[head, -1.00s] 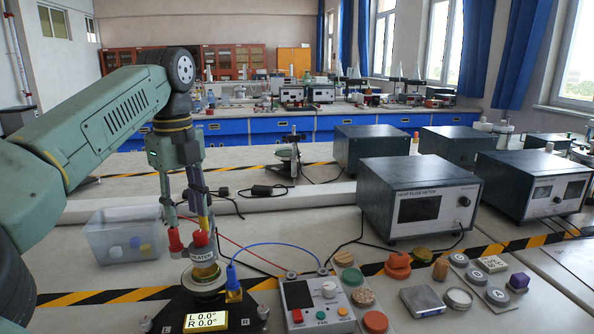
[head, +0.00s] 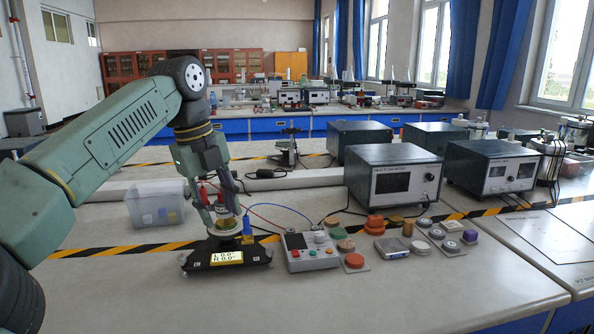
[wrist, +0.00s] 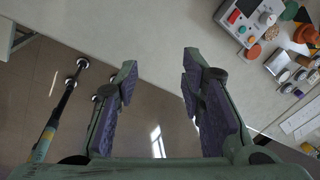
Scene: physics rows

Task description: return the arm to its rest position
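My arm reaches in from the left in the head view, bent at the elbow, with my gripper (head: 219,203) pointing down. In the picture it overlaps the heater device with a black base (head: 225,261) and a yellow readout. In the wrist view my gripper (wrist: 160,85) has its two purple-padded fingers spread wide with nothing between them. Floor and a strip of table edge show beyond the fingers there. How far the gripper is from the device cannot be told from the head view.
A grey control box (head: 312,256) stands right of the device, with coloured discs and small pieces beyond it. A clear bin (head: 155,216) is behind left. Dark instrument boxes, one a meter (head: 393,178), stand at the back right. The front table (head: 400,300) is bare.

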